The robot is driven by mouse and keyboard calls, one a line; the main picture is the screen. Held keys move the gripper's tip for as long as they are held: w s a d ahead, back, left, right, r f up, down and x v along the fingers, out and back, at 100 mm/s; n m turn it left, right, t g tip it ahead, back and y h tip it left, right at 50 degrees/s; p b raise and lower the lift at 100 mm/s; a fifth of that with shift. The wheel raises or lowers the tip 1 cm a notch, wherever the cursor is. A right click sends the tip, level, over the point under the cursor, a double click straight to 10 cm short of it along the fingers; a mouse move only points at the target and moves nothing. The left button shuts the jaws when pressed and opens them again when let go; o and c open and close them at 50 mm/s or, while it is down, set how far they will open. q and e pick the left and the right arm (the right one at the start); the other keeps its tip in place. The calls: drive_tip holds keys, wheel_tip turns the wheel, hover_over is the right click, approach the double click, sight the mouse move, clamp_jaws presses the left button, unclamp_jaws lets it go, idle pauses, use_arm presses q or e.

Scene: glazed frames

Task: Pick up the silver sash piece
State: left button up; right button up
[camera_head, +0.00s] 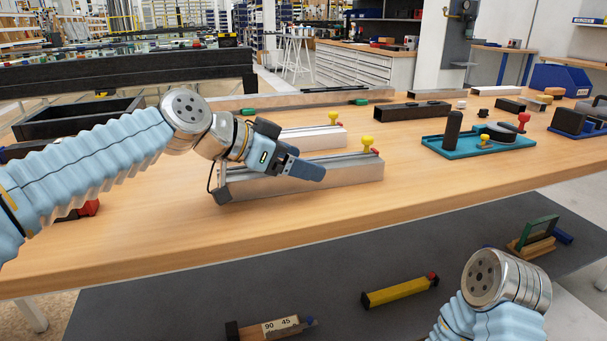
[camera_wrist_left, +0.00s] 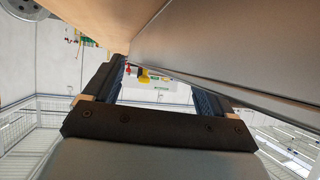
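The silver sash piece (camera_head: 345,176) is a long metal bar lying on the wooden table. A yellow knob (camera_head: 367,142) with a red part stands near its right end. In the left wrist view, the silver bar (camera_wrist_left: 225,45) fills the upper right, close to the fingertips. There my left gripper (camera_wrist_left: 162,78) has its fingers apart, with nothing visibly clamped. I cannot tell whether it touches the bar. My right gripper is out of view; only my right arm shows.
A white bar (camera_head: 312,138) lies just behind the silver one. A dark block (camera_head: 412,110) and a teal tray (camera_head: 435,146) lie farther right. A black bin (camera_head: 75,118) stands at the left. A yellow bar (camera_head: 400,291) lies on the grey floor mat.

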use_arm(q)
drive_tip(key=c, duration=1.3)
drive_tip(key=shift+r, duration=0.1)
drive_tip(key=shift+c, duration=0.2)
